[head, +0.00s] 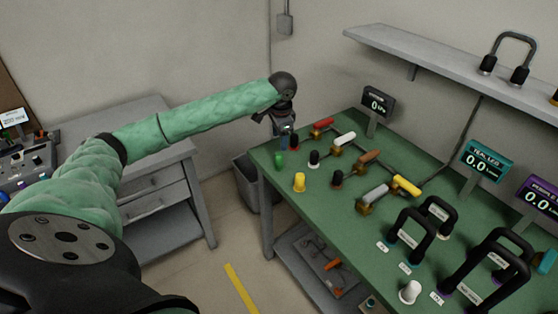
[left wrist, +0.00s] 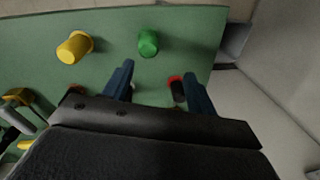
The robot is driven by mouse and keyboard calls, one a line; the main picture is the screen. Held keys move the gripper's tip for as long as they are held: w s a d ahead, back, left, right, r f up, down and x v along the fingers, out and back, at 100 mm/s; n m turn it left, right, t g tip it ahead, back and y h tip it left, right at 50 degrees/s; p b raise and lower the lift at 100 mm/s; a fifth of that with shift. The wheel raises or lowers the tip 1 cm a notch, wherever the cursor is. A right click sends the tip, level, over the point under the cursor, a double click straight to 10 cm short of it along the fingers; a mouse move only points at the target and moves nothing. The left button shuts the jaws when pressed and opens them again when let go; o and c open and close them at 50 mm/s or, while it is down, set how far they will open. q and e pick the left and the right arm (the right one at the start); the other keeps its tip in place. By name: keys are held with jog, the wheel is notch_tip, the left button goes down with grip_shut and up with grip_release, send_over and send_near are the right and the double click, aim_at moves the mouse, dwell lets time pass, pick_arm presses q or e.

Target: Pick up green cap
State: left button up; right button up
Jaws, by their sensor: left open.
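The green cap (head: 279,160) stands on the green table near its far left corner. It also shows in the left wrist view (left wrist: 148,43), upper middle, beyond my fingertips and apart from them. My left gripper (head: 285,139) is above that corner, just behind the green cap in the head view. My right gripper is not in view.
A yellow cap (head: 299,182) stands near the green one. A red-topped black cap (left wrist: 177,89) shows close to one finger. The table's left edge is close.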

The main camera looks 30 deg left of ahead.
aim_at(278, 154)
pick_arm(q)
jog(key=shift+s+d+f+g+h, duration=0.2)
jog(key=shift+s+d+g+h, duration=0.2)
jog(key=shift+s, duration=0.05)
jog(key=shift+s+d+f, duration=0.15)
jog(key=shift+s, duration=0.05)
jog(key=shift+f, duration=0.35)
jog(key=shift+f+p, duration=0.3)
jog(key=shift+f, duration=0.45)
jog(key=shift+a+f, duration=0.2)
jog(key=shift+f, duration=0.25)
jog(key=f, duration=0.1)
jog(key=f+p, duration=0.1)
jog(key=f, duration=0.1)
jog(key=shift+s+a+f+p, duration=0.1)
jog(key=shift+a+f+p, duration=0.15)
jog(key=shift+p, duration=0.05)
jog(key=shift+f, duration=0.45)
jog(key=c, duration=1.1)
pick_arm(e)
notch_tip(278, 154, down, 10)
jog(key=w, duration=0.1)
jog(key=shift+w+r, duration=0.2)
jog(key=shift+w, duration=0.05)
